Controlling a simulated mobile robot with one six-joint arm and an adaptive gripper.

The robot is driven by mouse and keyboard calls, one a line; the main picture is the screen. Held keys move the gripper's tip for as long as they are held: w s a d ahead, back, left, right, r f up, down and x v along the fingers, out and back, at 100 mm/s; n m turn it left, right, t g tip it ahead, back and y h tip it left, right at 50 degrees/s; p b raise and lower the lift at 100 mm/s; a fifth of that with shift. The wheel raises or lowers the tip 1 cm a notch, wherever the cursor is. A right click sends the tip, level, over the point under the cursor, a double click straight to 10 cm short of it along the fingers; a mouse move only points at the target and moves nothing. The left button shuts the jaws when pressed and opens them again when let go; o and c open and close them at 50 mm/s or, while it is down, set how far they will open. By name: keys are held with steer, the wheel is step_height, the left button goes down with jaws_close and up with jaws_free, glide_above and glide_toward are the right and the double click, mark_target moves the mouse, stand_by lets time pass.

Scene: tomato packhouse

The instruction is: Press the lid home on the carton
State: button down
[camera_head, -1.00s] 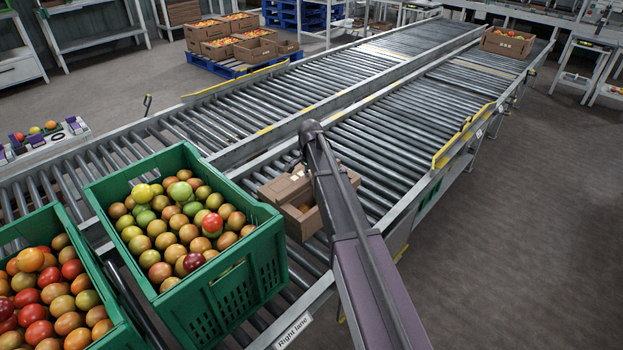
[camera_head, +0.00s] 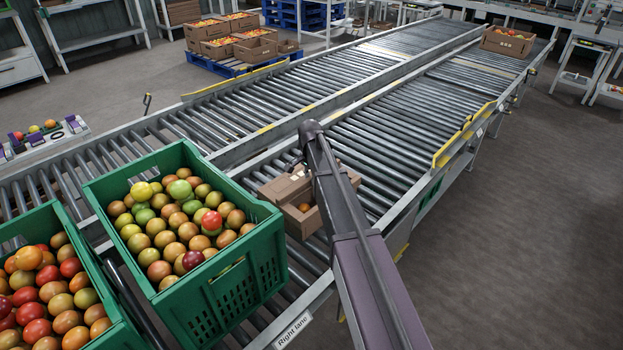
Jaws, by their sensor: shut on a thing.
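A brown cardboard carton (camera_head: 302,224) sits on the rollers of the right lane, just right of the green crates. Its lid (camera_head: 284,187) shows as a brown panel on the left, standing at an angle, with part of the opening uncovered. Something orange-brown, perhaps a tomato, shows inside the opening. My arm crosses in front of the carton and hides its middle and much of its right side. My gripper is hidden behind my arm, so its contact with the lid or carton cannot be seen.
Two green crates of tomatoes, the nearer (camera_head: 50,217) and the farther (camera_head: 262,262), stand left of the carton. A filled carton (camera_head: 507,44) sits far up the right lane. The rollers (camera_head: 400,140) between are clear. Yellow-edged guards (camera_head: 462,137) line the right side.

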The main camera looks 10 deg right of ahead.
steer(key=shift+f+b, duration=0.4)
steer(key=shift+f, duration=0.05)
stand_by(0.6)
steer(key=shift+c, duration=2.3)
jaws_free()
steer(key=c, duration=0.3)
steer(key=shift+r, duration=0.15)
steer(key=shift+r+p, duration=3.95)
steer(key=shift+p, duration=0.1)
